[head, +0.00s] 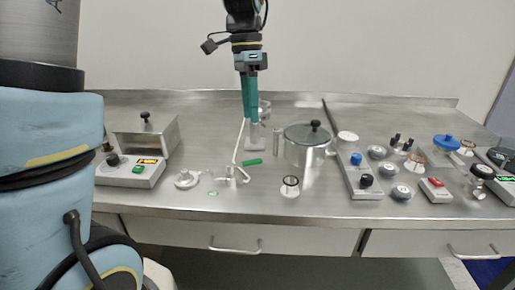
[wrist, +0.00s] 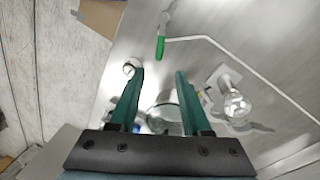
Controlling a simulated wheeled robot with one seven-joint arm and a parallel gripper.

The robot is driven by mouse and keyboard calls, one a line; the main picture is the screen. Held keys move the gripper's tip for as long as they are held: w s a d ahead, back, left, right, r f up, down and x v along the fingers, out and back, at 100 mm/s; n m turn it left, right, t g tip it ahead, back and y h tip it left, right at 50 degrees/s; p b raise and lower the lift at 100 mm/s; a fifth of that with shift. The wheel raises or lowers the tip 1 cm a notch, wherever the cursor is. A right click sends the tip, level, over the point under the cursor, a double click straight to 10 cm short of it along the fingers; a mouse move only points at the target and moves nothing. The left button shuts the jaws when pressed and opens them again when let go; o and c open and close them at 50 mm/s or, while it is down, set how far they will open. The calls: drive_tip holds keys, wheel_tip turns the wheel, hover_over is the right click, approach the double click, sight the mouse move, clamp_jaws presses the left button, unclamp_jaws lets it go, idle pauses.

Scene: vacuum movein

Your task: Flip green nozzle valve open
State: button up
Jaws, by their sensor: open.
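The green valve handle (head: 252,162) sticks out to the right from the base of the bent metal nozzle (head: 239,148) on the steel bench. In the wrist view the green handle (wrist: 160,47) appears just beyond my fingertips, in line with the gap between them. My gripper (head: 252,120) points down above the bench, near the nozzle in the head view. Its two teal fingers are apart and empty in the wrist view (wrist: 159,72). The handle does not appear to touch them, though the exact distance is unclear.
A glass-lidded pot (head: 305,152) stands right of the nozzle, with a small round gauge (head: 290,188) in front. A control box (head: 130,172) and round white fitting (head: 186,179) are to the left. Several knobs and small devices crowd the right side.

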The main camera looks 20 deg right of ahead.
sight(245, 165)
drive_tip(key=f, duration=0.3)
drive_tip(key=s+f, duration=0.1)
drive_tip(key=f, duration=0.3)
drive_tip(key=s+f+p, duration=0.1)
drive_tip(key=f, duration=0.2)
drive_tip(key=shift+f, duration=0.35)
clamp_jaws()
idle(1.1)
